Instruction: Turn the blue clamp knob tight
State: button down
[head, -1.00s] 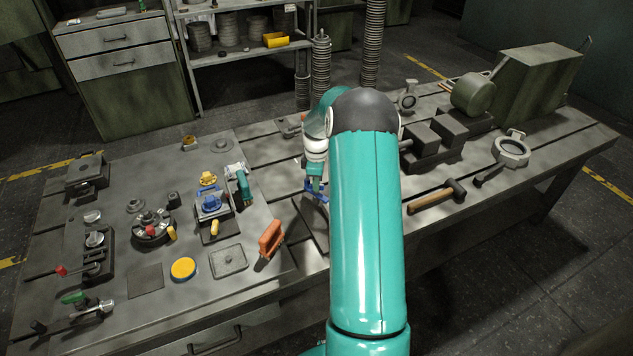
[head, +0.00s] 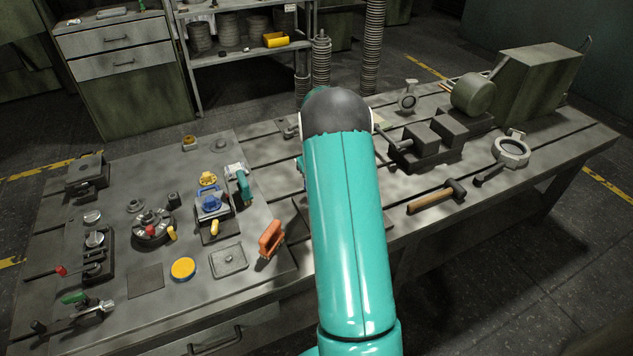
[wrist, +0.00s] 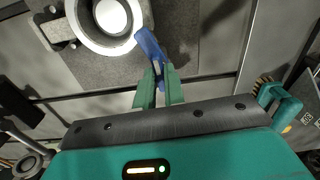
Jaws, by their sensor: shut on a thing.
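In the wrist view, the blue clamp knob (wrist: 149,43) shows as a slim blue bar beside a pale round casting with a grey ring (wrist: 76,14). Its lower end lies between the two green fingertips of my gripper (wrist: 158,84), which is shut on it. The bar slants from upper left to lower right, and the fingers hide part of it. I cannot tell how tight it is. In the head view my own arm hides the gripper, the knob and the casting. A separate blue-handled fixture (head: 212,201) stands on the board to the left.
A hammer (head: 436,197), dark blocks (head: 425,150) and a ring casting (head: 511,150) lie to the right. In the wrist view a teal tool (wrist: 285,108) is right of the fingers.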

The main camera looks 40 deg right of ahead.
jog(key=m, duration=0.4)
jog(key=shift+m, duration=0.3)
dwell(0.3)
jog(key=c, duration=1.5)
grip_release()
notch_tip(320, 180, up, 14)
jog(key=shift+f, duration=0.1)
